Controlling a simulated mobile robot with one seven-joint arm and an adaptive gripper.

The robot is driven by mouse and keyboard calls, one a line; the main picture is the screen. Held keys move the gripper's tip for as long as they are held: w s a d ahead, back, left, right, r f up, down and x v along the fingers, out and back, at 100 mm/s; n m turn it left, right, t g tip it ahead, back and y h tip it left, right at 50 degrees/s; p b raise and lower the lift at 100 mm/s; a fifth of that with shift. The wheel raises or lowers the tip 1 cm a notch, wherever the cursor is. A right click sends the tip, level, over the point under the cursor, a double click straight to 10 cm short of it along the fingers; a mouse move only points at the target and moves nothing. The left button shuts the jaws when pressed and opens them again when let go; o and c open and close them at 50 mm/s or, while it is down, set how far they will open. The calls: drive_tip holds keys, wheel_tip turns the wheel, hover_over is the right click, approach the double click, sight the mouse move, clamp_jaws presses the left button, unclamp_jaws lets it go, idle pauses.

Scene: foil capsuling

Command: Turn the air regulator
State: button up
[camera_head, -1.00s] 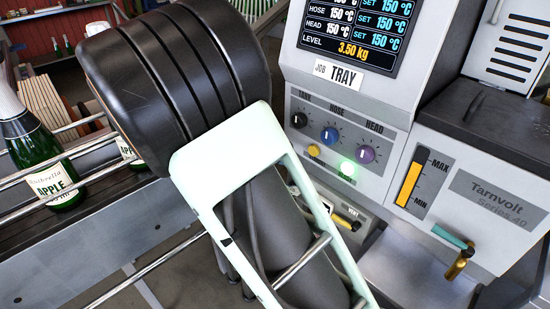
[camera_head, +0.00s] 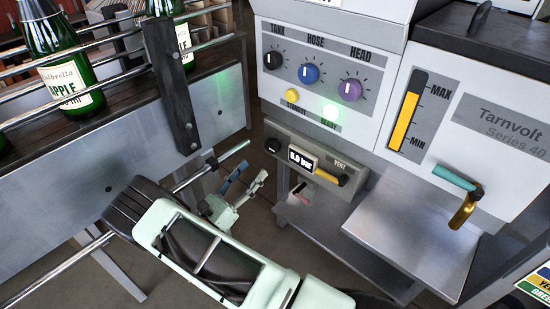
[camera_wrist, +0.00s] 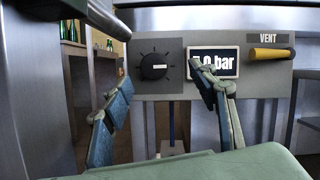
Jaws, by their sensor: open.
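The air regulator knob (camera_wrist: 153,66) is round and black with a white pointer mark, on a grey panel (camera_wrist: 143,112) with tick marks around it. It also shows in the head view (camera_head: 272,146), at the panel's left end. My gripper (camera_wrist: 163,80) is open and empty, its blue-padded fingers spread to the left and right of the knob in the picture. In the head view my gripper (camera_head: 247,178) is low and left of the panel, apart from the knob.
A yellow vent lever (camera_head: 330,176) sits right of the display. Above are the tank, hose and head dials (camera_head: 309,74). A brass tap with a teal handle (camera_head: 454,179) juts out at right. A conveyor with green bottles (camera_head: 60,60) and rails runs along the left.

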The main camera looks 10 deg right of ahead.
sight(270, 150)
drive_tip(key=shift+n+t+y, duration=0.4)
drive_tip(key=shift+n+t, duration=0.2)
drive_tip(key=shift+t, duration=0.1)
drive_tip(key=w+d, duration=0.2)
drive_tip(key=w+d+b, duration=0.1)
drive_tip(key=w+d, duration=0.1)
drive_tip(key=w+d+r, duration=0.1)
drive_tip(key=w+d, duration=0.1)
drive_tip(key=d, duration=0.1)
drive_tip(key=shift+w+r+b, duration=0.1)
drive_tip(key=shift+w+b, duration=0.3)
drive_tip(key=shift+c, duration=0.7)
drive_tip(key=c, duration=1)
